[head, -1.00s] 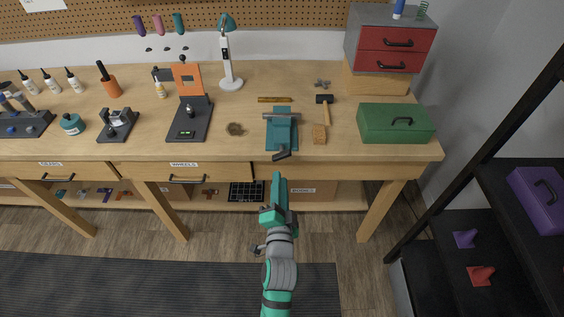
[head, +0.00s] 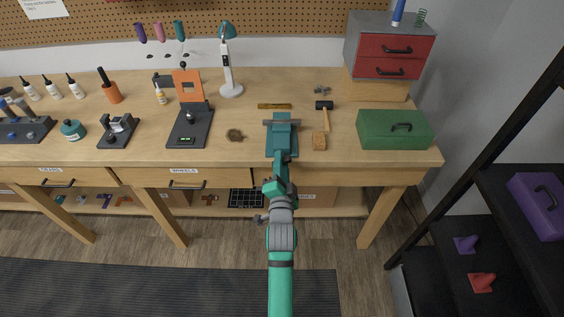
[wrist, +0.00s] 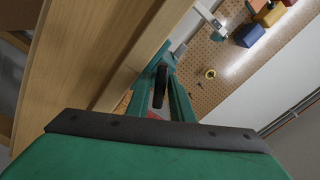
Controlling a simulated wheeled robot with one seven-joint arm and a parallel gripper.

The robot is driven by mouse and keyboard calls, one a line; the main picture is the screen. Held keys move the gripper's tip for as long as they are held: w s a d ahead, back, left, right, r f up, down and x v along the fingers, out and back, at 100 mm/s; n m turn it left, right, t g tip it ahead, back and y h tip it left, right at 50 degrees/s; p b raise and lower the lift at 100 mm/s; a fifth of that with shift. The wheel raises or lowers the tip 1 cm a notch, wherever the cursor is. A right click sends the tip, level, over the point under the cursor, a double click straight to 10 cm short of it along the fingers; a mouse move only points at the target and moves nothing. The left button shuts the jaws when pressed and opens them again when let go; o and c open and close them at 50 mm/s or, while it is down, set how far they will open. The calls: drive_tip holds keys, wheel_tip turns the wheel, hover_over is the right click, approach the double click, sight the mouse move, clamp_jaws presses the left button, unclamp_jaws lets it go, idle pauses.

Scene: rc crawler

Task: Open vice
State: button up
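The teal vice (head: 281,140) stands at the front edge of the workbench, with a grey bar across its jaws. My gripper (head: 282,158) reaches up from below to the front of the vice, at its handle. In the head view my gripper hides the handle. In the wrist view, the dark handle (wrist: 160,86) shows between my two green fingers. They look apart, with a gap beside the handle. Whether either finger touches it I cannot tell.
A green toolbox (head: 394,129) is farther right. A brass-coloured bar (head: 274,106) lies behind the vice. The workbench front edge (head: 225,165) runs close under my gripper.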

drive_tip(key=shift+w, duration=0.1)
clamp_jaws()
drive_tip(key=shift+d, duration=0.1)
drive_tip(key=shift+a, duration=0.2)
